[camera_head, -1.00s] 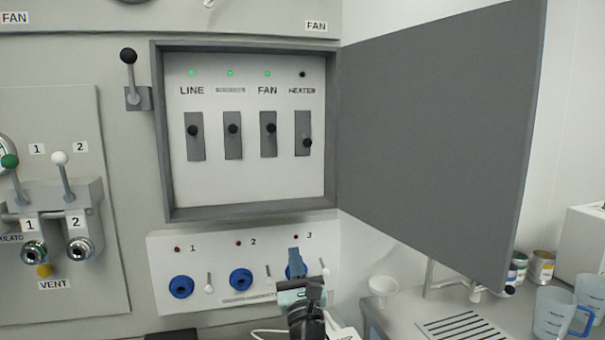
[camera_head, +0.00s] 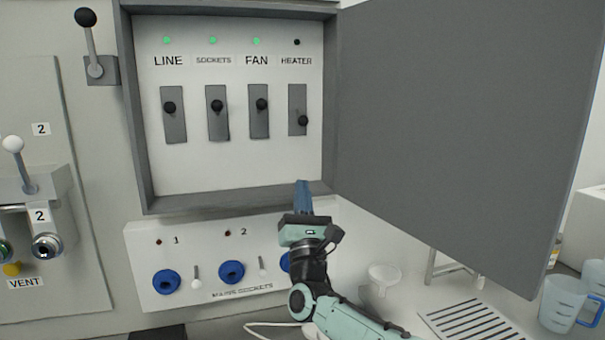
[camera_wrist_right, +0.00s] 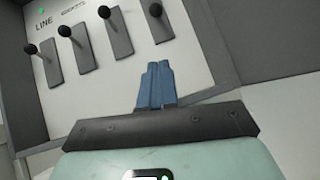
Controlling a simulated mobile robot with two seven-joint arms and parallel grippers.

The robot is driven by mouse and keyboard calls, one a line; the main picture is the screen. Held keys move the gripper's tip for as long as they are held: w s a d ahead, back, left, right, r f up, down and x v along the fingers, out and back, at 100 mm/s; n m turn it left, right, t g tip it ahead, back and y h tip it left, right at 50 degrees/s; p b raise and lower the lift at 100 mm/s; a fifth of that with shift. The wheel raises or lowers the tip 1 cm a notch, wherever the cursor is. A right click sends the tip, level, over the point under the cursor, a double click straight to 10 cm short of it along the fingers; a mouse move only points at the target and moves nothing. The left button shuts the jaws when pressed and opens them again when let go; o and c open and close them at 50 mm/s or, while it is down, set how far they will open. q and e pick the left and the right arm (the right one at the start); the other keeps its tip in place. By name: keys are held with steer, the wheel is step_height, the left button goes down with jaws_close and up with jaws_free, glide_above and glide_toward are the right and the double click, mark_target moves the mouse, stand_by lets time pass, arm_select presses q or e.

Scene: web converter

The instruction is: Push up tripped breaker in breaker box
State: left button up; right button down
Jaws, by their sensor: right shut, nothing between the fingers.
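The breaker box (camera_head: 235,200) is open, its grey door (camera_head: 455,130) swung to the right. Inside are breakers labelled LINE, SOCKETS, FAN and HEATER. The heater breaker (camera_head: 303,121) has its black knob low in its slot, and the light above it is dark. The LINE breaker (camera_head: 169,107), SOCKETS breaker (camera_head: 217,106) and FAN breaker (camera_head: 262,104) have knobs higher and green lights lit. My right gripper (camera_head: 303,184) is shut and empty, pointing up at the box's lower edge, below the heater breaker. In the right wrist view its blue fingers (camera_wrist_right: 156,84) are together, below the breaker row. My left gripper is not in view.
Below the box is a panel of blue mains sockets (camera_head: 166,283) with small switches. At the right are a white funnel (camera_head: 384,277), a slotted drain (camera_head: 470,322) and a clear jug (camera_head: 565,303). A black-knobbed lever (camera_head: 95,68) stands left of the box.

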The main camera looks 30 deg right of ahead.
mark_target(301, 117)
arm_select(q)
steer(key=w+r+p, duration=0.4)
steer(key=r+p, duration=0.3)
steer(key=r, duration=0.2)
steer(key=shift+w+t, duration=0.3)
arm_select(e)
steer(key=x, duration=0.3)
steer(key=s+r+x, duration=0.1)
steer(key=x, duration=0.7)
steer(key=shift+s+r, duration=0.3)
steer(key=shift+r, duration=0.25)
steer(key=shift+s+r, duration=0.1)
steer(key=shift+r, duration=0.05)
